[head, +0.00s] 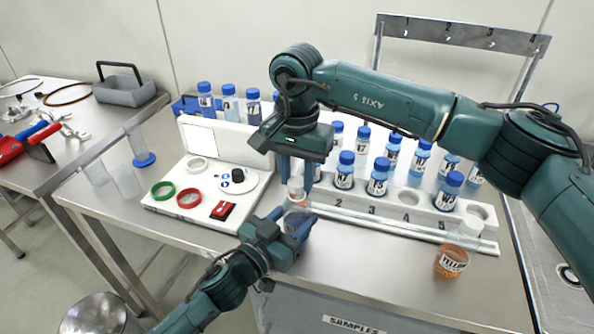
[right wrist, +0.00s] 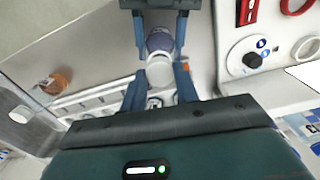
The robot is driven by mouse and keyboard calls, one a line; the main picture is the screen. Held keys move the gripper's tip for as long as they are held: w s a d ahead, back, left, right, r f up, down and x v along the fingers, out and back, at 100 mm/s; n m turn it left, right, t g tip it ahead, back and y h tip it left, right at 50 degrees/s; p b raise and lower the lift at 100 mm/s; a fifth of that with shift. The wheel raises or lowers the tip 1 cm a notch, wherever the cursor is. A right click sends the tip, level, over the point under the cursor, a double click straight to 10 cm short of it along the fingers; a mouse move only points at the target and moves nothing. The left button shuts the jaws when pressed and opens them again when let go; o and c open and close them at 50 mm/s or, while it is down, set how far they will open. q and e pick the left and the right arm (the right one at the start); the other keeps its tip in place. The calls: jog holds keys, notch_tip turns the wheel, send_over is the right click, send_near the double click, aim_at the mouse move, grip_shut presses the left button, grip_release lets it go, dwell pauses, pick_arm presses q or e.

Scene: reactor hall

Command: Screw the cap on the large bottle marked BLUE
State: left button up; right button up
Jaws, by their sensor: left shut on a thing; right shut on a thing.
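The large bottle (head: 297,224) holds a blue-violet liquid; its label is not readable here. My left gripper (head: 290,232) is shut around its body in front of the sample rack. The bottle also shows in the right wrist view (right wrist: 158,40). A white cap (right wrist: 160,73) is at its mouth end. My right gripper (right wrist: 160,85) is above the bottle and shut on the cap; in the head view the cap (head: 296,184) shows between its fingers. Cap and bottle are in line, but I cannot tell whether the thread is engaged.
A white rack (head: 425,222) with several blue-capped bottles stands behind and to the right. A white instrument with rings and a red switch (head: 222,210) is at the left. The front middle of the table is clear.

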jog(key=shift+f, duration=0.55)
